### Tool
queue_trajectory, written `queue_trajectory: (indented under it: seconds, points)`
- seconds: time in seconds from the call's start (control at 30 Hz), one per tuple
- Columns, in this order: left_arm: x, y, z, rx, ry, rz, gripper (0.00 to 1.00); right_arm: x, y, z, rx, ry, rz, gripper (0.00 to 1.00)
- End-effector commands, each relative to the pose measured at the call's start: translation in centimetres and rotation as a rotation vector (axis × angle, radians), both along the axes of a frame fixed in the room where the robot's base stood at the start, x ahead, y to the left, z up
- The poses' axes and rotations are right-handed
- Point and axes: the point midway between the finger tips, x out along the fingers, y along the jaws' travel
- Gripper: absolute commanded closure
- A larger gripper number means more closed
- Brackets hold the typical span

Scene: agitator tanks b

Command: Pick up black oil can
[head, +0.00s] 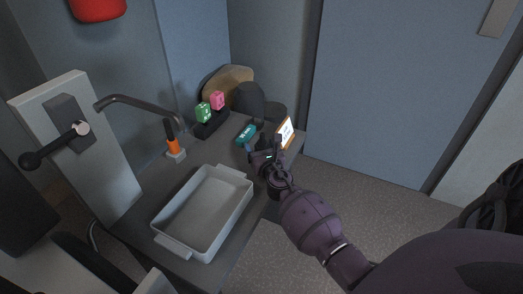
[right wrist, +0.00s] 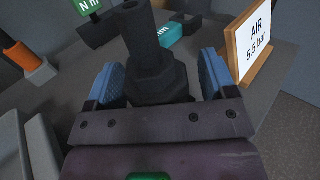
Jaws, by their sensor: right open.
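The black oil can (right wrist: 156,82) stands between the two blue finger pads of my right gripper (right wrist: 158,82) in the right wrist view. Its spout points up and away, and its lower part is hidden behind the gripper's palm. The fingers are spread, one on each side of the can, with a gap showing on at least the right side. In the head view my right gripper (head: 265,152) is over the right edge of the dark bench, and the can is hard to make out there. My left gripper is not in view.
A framed sign reading "AIR 5.5 bar" (right wrist: 257,43) stands close right of the gripper. A grey tray (head: 165,240) and an orange-handled tool (head: 171,138) are left.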

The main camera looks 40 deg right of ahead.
Motion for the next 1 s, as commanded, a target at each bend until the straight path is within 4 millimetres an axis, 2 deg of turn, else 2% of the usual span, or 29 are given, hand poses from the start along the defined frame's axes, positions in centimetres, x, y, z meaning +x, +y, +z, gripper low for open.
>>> queue_trajectory:
  seconds: [0.17,0.57,0.83,1.0]
  points:
    - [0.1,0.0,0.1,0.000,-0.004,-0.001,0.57,0.0,0.0,0.0,0.000,0.000,0.000,0.24]
    - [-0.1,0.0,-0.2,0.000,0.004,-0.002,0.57,0.0,0.0,0.0,0.000,0.000,0.000,0.85]
    - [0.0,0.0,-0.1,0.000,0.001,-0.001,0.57,0.0,0.0,0.3,-0.001,-0.003,0.000,0.85]
    - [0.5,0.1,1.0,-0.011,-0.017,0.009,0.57,0.1,0.0,2.1,-0.002,-0.011,0.000,0.85]
